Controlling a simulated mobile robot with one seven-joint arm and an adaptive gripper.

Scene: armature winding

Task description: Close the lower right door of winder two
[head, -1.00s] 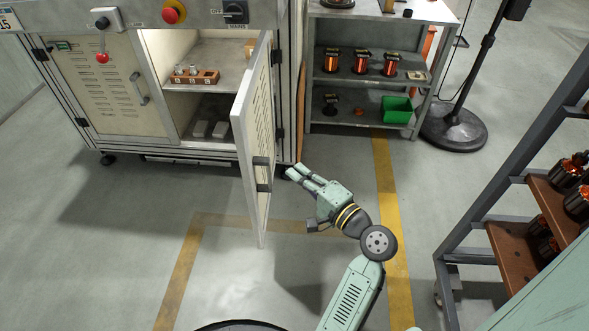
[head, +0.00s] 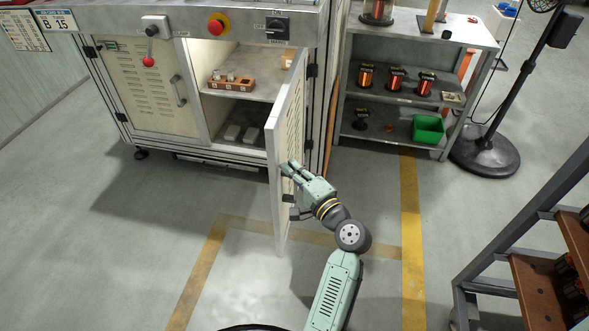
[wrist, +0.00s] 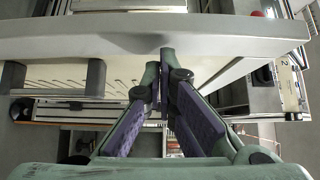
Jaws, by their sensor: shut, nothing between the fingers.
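The lower right door (head: 290,125) of the winder cabinet stands wide open, hinged at the right and jutting towards me. Its vented outer face is turned right. My gripper (head: 286,168) is shut and empty, with its fingertips at that face near the free edge. The door handle is partly hidden by the gripper in the head view. In the wrist view the door (wrist: 120,38) spans the top, its handle (wrist: 96,78) is on the left, and the fingertips (wrist: 167,58) overlap the panel. I cannot tell whether they touch it.
The open compartment holds a brown block (head: 231,84) on its shelf and grey pieces below. The left door (head: 145,85) is shut. A grey shelf unit (head: 385,98) with copper spools and a green bin (head: 428,128) stands right. A rack (head: 535,250) is at far right. Floor before the cabinet is clear.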

